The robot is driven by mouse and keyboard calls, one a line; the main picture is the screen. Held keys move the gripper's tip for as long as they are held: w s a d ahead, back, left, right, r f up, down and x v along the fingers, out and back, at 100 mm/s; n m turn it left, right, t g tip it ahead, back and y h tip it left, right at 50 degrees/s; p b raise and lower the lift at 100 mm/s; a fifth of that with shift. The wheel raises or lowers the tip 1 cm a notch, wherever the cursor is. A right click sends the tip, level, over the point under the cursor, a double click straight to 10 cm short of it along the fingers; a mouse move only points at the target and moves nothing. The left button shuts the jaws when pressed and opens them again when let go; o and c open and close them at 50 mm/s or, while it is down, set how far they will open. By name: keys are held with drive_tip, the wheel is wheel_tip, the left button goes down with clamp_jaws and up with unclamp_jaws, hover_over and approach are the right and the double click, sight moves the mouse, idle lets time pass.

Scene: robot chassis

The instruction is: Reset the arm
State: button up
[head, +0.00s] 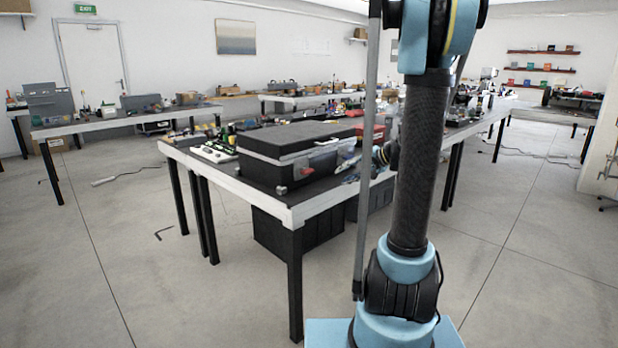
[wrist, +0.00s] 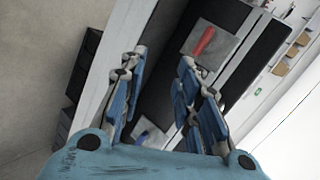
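My arm stands upright in the right half of the head view, with a blue base and a dark textured link. The wrist and gripper are mostly hidden behind that link, next to the black case (head: 290,148) on the table. In the wrist view my gripper (wrist: 162,58) has its two blue fingers spread apart, with nothing between them. Beyond the fingertips is a dark surface with a grey panel and a red handle (wrist: 204,41). No object is held.
The near table (head: 297,209) carries the case, a white tray (head: 214,152) of small parts and a red box (head: 372,132). Dark bins (head: 297,228) stand beneath it. Another cluttered table (head: 120,121) is at left. Open floor (head: 540,240) lies to the right.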

drive_tip(key=s+a+f+n+g+h, duration=0.1)
drive_tip(key=s+f+g+h, duration=0.1)
drive_tip(key=s, duration=0.7)
drive_tip(key=s+a+f+n+g+h, duration=0.1)
drive_tip(key=s+f+n+h, duration=0.1)
drive_tip(key=s, duration=0.7)
drive_tip(key=s+d+f+n+h, duration=0.1)
drive_tip(key=s+d+f+h, duration=0.1)
drive_tip(key=s, duration=0.5)
drive_tip(key=s+d+f+n+g+h, duration=0.1)
drive_tip(key=s+d+f+h, duration=0.2)
drive_tip(key=s+d+f, duration=0.2)
drive_tip(key=shift+s, duration=1.7)
